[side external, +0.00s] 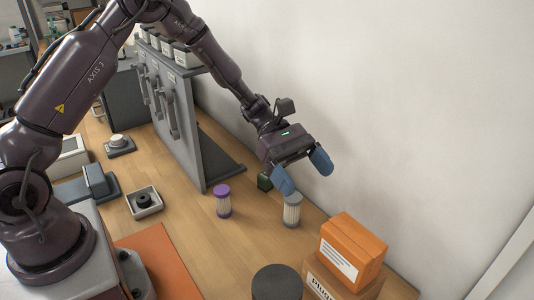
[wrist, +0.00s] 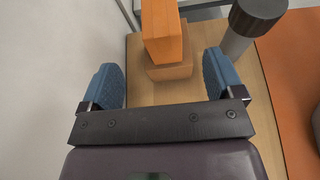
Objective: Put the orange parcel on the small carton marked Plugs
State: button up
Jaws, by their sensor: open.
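The orange parcel (side external: 352,247), a box with a white label, rests on top of the small brown carton (side external: 335,284). The carton's front carries a white label with dark print that looks like Plugs, partly cut off by the frame edge. In the wrist view the parcel (wrist: 161,30) stands on the carton (wrist: 170,71), beyond the fingertips. My gripper (side external: 302,172) has two blue fingers, spread wide and empty. It is above the table, back from the parcel and apart from it. The wrist view also shows the open gripper (wrist: 164,76).
A dark-topped cylinder (side external: 277,283) stands left of the carton. A grey rack (side external: 185,120) and the wall bound the area.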

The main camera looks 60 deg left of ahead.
jog(key=s+a+r+m+t+y, duration=0.2)
jog(key=s+a+r+m+y, duration=0.3)
jog(key=s+r+m, duration=0.3)
jog(key=s+a+r+m+t+y, duration=0.3)
jog(key=s+a+r+m+y, duration=0.2)
jog(key=s, duration=0.9)
notch_tip(320, 180, up, 3)
jog(key=m+y, duration=0.3)
jog(key=m, duration=0.2)
jog(key=shift+a+r+t, duration=0.15)
jog(key=shift+a+t, duration=0.15)
